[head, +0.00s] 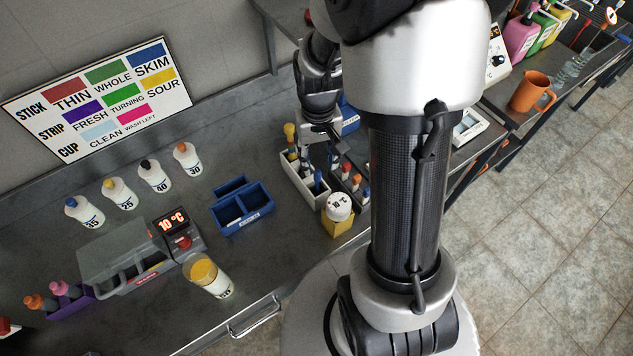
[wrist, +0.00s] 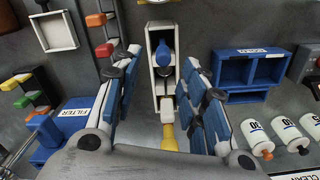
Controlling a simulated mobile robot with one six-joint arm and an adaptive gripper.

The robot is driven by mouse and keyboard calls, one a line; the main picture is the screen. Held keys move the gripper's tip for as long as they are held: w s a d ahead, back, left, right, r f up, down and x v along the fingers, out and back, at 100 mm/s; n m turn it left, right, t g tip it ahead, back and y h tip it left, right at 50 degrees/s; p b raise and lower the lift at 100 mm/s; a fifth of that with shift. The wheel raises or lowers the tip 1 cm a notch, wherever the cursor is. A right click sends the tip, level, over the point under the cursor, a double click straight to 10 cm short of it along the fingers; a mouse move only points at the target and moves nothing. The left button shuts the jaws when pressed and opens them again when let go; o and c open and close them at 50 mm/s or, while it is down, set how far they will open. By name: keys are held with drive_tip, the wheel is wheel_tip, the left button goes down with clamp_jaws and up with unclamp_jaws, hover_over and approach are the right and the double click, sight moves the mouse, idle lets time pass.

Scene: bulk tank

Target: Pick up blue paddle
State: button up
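The blue paddle (wrist: 163,53) stands in a narrow white rack, its rounded blue top showing in the wrist view. In the head view a blue handle (head: 317,180) shows at the rack's near end. The white rack (head: 288,172) also holds a yellow-topped paddle (head: 289,130), whose yellow end (wrist: 168,136) is lower in the wrist view. My gripper (wrist: 160,76) is open and empty, with a blue-padded finger on each side of the rack in the picture. In the head view my gripper (head: 320,142) is above the rack's far part. The lower shafts are hidden.
A dark rack with red- and orange-topped sticks (head: 346,168) stands close on the right. A yellow container with a 10 °C dial (head: 338,215) is in front. A blue divided box (head: 241,207) sits left, with clear counter between. A blue filter box (wrist: 75,115) is nearby.

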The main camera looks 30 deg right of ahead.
sight(318, 172)
drive_tip(key=f, duration=0.2)
drive_tip(key=f+b, duration=0.1)
drive_tip(key=f, duration=0.3)
drive_tip(key=shift+s+a+b, duration=0.2)
drive_tip(key=shift+s+b, duration=0.05)
drive_tip(key=shift+b, duration=0.15)
drive_tip(key=shift+r, duration=0.1)
drive_tip(key=shift+c, duration=0.3)
clamp_jaws()
